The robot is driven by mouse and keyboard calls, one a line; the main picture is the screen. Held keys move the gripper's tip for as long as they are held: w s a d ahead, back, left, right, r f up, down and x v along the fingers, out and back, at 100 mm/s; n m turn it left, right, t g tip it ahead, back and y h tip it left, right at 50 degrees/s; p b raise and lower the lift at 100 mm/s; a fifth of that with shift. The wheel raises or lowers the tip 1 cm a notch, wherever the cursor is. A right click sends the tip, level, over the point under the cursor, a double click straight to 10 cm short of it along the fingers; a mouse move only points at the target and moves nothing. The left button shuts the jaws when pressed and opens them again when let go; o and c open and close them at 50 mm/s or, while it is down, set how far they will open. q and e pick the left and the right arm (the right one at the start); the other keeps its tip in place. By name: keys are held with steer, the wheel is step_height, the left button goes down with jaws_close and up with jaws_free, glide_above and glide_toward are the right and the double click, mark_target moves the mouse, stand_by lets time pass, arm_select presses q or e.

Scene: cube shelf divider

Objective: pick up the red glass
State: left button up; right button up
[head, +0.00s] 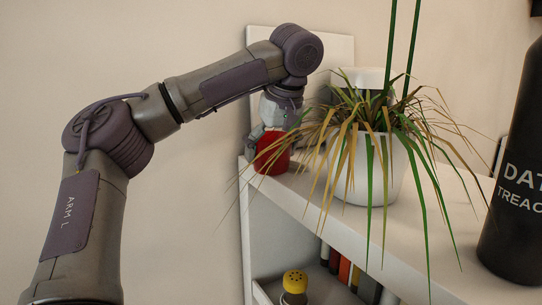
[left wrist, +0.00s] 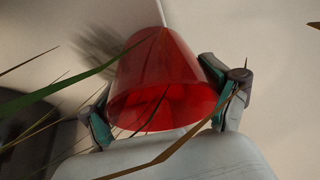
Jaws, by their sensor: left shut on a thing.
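The red glass (head: 270,153) stands on the white shelf top near its left end, in the head view. My left gripper (head: 266,139) reaches down over it from above, and its fingers are beside the glass. In the left wrist view the red glass (left wrist: 165,82) lies between the two fingers of my left gripper (left wrist: 165,110), which is shut on it. Whether the glass still touches the shelf is hard to tell. My right gripper is not in view.
A plant in a white pot (head: 366,176) stands just right of the glass, with long leaves crossing in front of it. A black cylinder (head: 515,190) stands at the right. Books (head: 345,270) and a yellow-capped shaker (head: 294,284) are in the shelf below.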

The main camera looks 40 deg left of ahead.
arm_select(q)
steer(key=shift+w+a, duration=0.1)
steer(key=shift+w, duration=0.15)
